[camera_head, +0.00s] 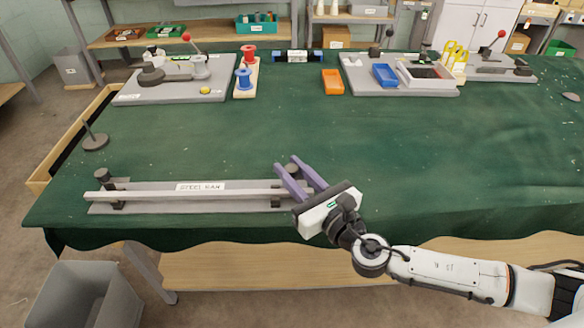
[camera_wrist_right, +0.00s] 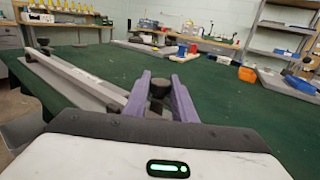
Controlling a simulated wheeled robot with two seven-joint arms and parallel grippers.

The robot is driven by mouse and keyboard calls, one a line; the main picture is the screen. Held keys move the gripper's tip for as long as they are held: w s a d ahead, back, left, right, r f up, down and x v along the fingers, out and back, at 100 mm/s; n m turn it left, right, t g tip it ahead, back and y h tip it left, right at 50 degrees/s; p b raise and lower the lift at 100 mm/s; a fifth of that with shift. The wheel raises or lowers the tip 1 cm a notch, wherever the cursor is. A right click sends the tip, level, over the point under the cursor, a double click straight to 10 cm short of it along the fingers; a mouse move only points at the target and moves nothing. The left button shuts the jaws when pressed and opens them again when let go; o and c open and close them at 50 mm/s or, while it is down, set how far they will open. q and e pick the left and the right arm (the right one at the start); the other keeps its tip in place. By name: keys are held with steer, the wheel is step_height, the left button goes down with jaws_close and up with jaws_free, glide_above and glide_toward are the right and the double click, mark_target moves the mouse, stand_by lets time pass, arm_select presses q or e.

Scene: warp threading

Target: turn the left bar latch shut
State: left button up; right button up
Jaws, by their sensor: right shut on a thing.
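The labelled steel bar (camera_head: 180,193) lies across a grey base plate near the table's front left edge. The left bar latch (camera_head: 103,175) is a dark knob at the bar's left end; no gripper is near it. It also shows at the far end of the bar in the right wrist view (camera_wrist_right: 44,42). My right gripper (camera_head: 288,164) is at the bar's right end, its purple fingers closed around the dark knob of the right bar latch (camera_wrist_right: 158,88). How far each latch is turned is hard to tell. My left gripper is out of view.
A small dark post on a round base (camera_head: 95,138) stands behind the bar's left end. Fixtures, blue and red spools (camera_head: 244,78), an orange tray (camera_head: 333,82) and a blue bin (camera_head: 385,75) line the back. The green middle is clear.

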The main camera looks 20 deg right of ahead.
steer(key=shift+a+r+m+h+p, duration=0.1)
steer(key=shift+r+m+h+p, duration=0.05)
steer(key=shift+m+h+p, duration=0.65)
steer(key=m+h+p, duration=0.1)
steer(key=h, duration=0.1)
steer(key=shift+t+h, duration=0.3)
steer(key=m+h+p, duration=0.1)
steer(key=m+h, duration=0.2)
steer(key=h, duration=0.1)
steer(key=shift+a, duration=0.1)
steer(key=m+h, duration=0.1)
steer(key=h, duration=0.1)
steer(key=m+g+h, duration=0.1)
steer(key=h, duration=0.1)
steer(key=shift+f+m+g, duration=0.2)
steer(key=shift+m+g, duration=0.1)
steer(key=m+g+h, duration=0.1)
steer(key=h, duration=0.1)
steer(key=shift+m+g+h+b, duration=0.3)
steer(key=shift+m+h+b, duration=0.05)
steer(key=shift+m+h, duration=0.05)
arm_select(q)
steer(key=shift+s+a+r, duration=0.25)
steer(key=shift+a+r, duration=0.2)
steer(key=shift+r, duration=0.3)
arm_select(e)
steer(key=shift+m+g+h, duration=0.7)
steer(key=shift+h, duration=0.1)
steer(key=shift+r, duration=0.1)
